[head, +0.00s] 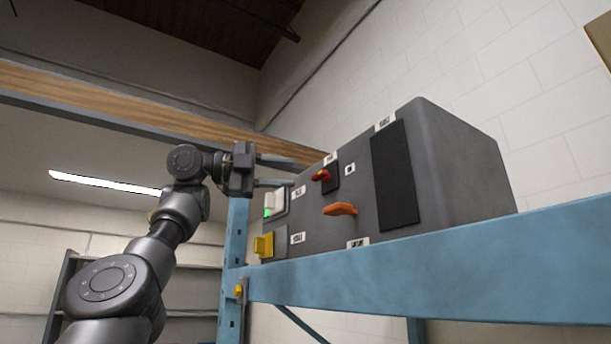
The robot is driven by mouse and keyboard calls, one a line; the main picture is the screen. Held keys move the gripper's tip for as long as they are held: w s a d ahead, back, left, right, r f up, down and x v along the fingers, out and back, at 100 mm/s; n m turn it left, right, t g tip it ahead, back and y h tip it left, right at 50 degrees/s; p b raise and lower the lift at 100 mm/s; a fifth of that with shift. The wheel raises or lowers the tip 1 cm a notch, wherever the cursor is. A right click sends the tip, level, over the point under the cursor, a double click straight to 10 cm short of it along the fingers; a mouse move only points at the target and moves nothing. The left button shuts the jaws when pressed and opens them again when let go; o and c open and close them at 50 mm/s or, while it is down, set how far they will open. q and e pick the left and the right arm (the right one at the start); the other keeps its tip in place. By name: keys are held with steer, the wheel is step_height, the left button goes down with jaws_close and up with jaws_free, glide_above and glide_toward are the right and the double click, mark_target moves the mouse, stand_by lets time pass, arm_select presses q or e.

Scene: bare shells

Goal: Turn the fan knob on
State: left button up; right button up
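A grey control box (455,160) sits on a blue shelf beam. On its front are an orange knob (340,209), a small red switch (321,175) on a black plate, a yellow knob (264,246) at the lower left and a white switch (276,203) with a green light. The labels beside them are too small to read, so I cannot tell which one is the fan knob. My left gripper (276,172) is open and empty, its two fingers pointing right, near the box's upper left edge above the white switch. It seems to hold none of the controls. My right gripper is not in view.
The blue beam (440,268) runs across in front, below the box. A blue upright post (234,270) stands left of the box, below my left gripper. A wooden-faced beam (100,103) crosses behind. A white block wall (550,90) is at the right.

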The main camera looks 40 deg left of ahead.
arm_select(q)
steer(key=shift+v, duration=1.8)
